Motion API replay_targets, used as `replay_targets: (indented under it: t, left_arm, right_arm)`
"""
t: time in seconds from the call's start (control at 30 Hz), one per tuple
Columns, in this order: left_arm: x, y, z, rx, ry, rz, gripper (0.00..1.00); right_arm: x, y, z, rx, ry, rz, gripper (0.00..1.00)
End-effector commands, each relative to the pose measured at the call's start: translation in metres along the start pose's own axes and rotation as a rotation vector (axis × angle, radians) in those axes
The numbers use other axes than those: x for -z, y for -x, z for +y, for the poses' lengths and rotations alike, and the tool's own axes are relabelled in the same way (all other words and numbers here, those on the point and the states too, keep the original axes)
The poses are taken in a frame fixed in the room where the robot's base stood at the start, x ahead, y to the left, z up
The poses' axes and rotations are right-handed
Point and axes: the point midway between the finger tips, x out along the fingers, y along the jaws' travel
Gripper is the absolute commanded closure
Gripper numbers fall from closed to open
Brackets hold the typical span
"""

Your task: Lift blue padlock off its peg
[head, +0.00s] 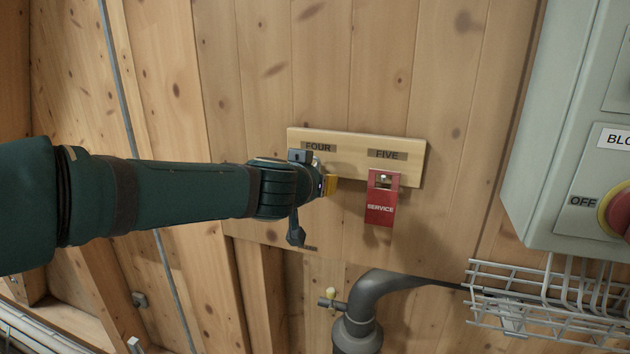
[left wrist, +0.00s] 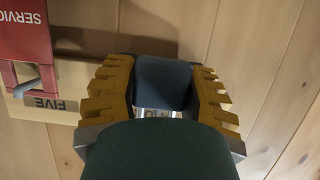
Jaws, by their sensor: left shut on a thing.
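My left gripper (head: 328,185) reaches in from the left to the wooden peg board (head: 345,165), just below its FOUR label (head: 318,147). In the left wrist view its two yellow fingers (left wrist: 165,95) are shut on a dark blue block, the blue padlock (left wrist: 162,80), gripped from both sides. A pale patch with lettering shows below the block, partly covered by a dark green rounded part. In the head view the padlock is mostly hidden behind my gripper. The peg under FOUR is hidden, so I cannot tell whether the padlock is still on it. My right gripper is not in view.
A red SERVICE tag (head: 380,205) hangs under the FIVE label, close to the right of my gripper. A grey control box (head: 565,140) with a red knob stands at the right, above a wire basket (head: 530,300). A grey pipe (head: 365,310) is below.

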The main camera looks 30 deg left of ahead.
Motion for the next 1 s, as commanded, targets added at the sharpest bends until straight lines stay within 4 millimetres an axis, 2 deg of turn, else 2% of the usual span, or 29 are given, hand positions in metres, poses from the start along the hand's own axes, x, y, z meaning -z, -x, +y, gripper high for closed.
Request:
replay_targets:
  t: [1.0]
  left_arm:
    - [-0.019, 0.037, -0.001, 0.001, 0.003, -0.008, 0.95]
  right_arm:
    - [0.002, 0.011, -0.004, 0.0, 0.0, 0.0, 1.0]
